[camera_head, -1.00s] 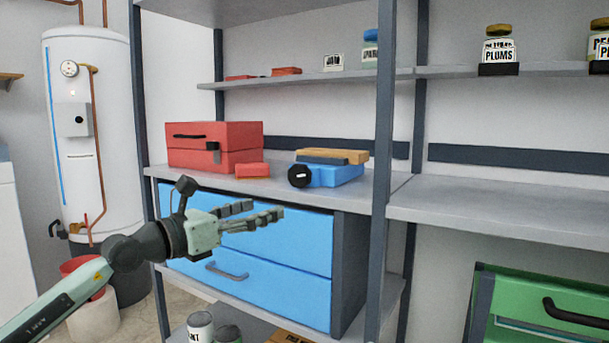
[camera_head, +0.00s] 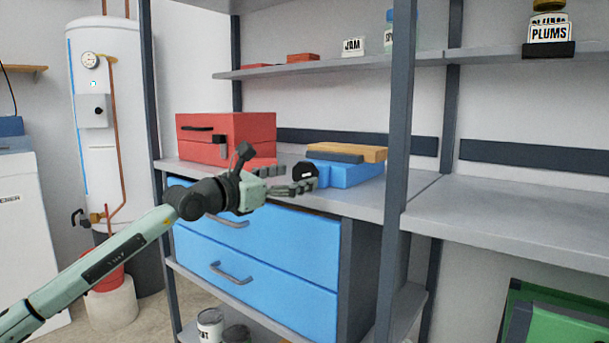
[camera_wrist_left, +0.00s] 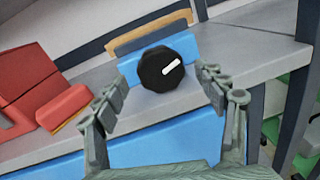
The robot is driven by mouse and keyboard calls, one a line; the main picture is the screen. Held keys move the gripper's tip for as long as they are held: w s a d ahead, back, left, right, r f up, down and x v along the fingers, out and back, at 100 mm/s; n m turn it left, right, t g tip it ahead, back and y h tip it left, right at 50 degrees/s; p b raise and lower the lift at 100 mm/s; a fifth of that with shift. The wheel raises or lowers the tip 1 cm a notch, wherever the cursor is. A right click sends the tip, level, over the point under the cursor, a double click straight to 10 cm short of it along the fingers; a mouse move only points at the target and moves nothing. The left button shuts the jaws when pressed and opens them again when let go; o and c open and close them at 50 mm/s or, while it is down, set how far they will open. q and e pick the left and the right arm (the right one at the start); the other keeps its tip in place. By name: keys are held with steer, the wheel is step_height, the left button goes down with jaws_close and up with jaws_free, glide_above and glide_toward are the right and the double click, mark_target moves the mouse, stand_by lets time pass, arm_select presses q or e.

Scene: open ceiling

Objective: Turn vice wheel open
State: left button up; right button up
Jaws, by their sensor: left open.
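The blue vice (camera_head: 350,172) sits on the grey shelf above the blue drawers, with tan and dark strips along its top. Its black wheel (camera_head: 305,174) faces the front left and has a white mark. In the left wrist view the wheel (camera_wrist_left: 166,70) shows whole, with the white mark slanting up to the right. My left gripper (camera_head: 283,180) is open in front of the wheel. In the left wrist view its fingers (camera_wrist_left: 158,92) stand to either side of the wheel, with gaps to it. My right gripper is not in view.
A red toolbox (camera_head: 226,138) stands on the shelf to the left, with a smaller red block (camera_wrist_left: 62,106) by it. A dark upright post (camera_head: 397,130) stands right of the vice. The shelf at right (camera_head: 520,215) is bare.

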mark_target(301, 175)
arm_select(q)
steer(key=shift+x, duration=1.75)
steer(key=shift+c, duration=0.2)
steer(key=shift+s, duration=0.1)
steer(key=c, duration=1.1)
